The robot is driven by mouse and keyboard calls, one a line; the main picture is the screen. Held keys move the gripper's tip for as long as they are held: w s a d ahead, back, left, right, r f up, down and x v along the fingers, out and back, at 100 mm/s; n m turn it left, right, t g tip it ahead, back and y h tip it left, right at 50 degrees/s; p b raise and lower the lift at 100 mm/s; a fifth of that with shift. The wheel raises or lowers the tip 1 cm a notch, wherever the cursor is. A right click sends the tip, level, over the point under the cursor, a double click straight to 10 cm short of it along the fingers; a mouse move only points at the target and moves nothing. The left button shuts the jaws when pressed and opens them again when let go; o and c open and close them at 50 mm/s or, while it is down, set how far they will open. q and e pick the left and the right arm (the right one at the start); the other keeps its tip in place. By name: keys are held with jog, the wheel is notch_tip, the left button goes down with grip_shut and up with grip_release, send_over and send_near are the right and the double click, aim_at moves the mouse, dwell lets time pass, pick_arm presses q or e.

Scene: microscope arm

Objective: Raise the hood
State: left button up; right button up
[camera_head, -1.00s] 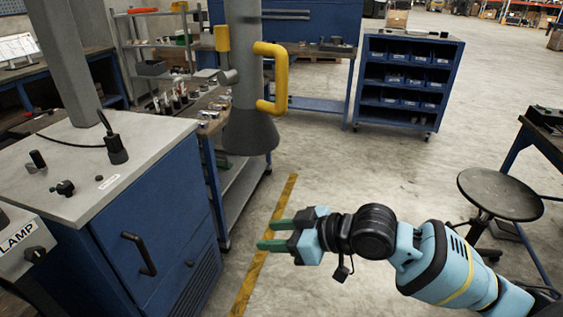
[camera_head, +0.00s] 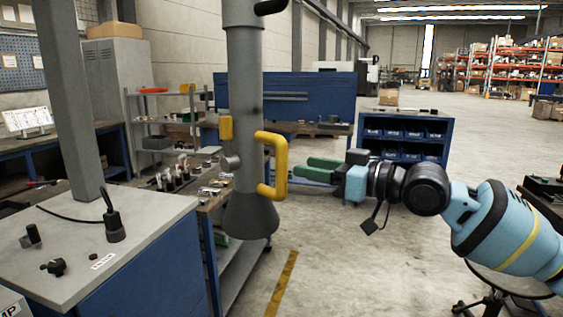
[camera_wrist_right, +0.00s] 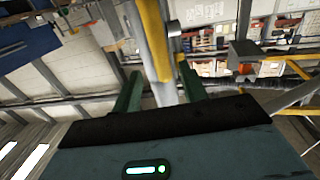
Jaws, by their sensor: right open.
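The hood is a grey cone (camera_head: 250,216) at the lower end of a vertical grey pipe (camera_head: 245,100), left of centre in the head view. A yellow C-shaped handle (camera_head: 283,166) is fixed to the pipe's right side. My right gripper (camera_head: 300,168) is open and empty, just right of the handle at about its height, its green fingers pointing left. In the right wrist view, the yellow handle (camera_wrist_right: 153,40) appears between the open fingers (camera_wrist_right: 160,78), with the grey pipe beside it. I cannot tell whether the fingers reach around the handle. My left gripper is not in view.
A grey-topped blue cabinet (camera_head: 140,235) with a post and knobs stands at the left. A cluttered workbench (camera_head: 205,190) stands behind the hood. A blue bin shelf (camera_head: 405,130) and a stool (camera_head: 510,283) are to the right. The floor between is open.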

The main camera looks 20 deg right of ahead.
jog(key=p, duration=0.1)
send_over(281, 192)
jog(key=w, duration=0.1)
jog(key=shift+w+d, duration=0.1)
jog(key=shift+d, duration=0.1)
jog(key=shift+c, duration=0.3)
grip_shut()
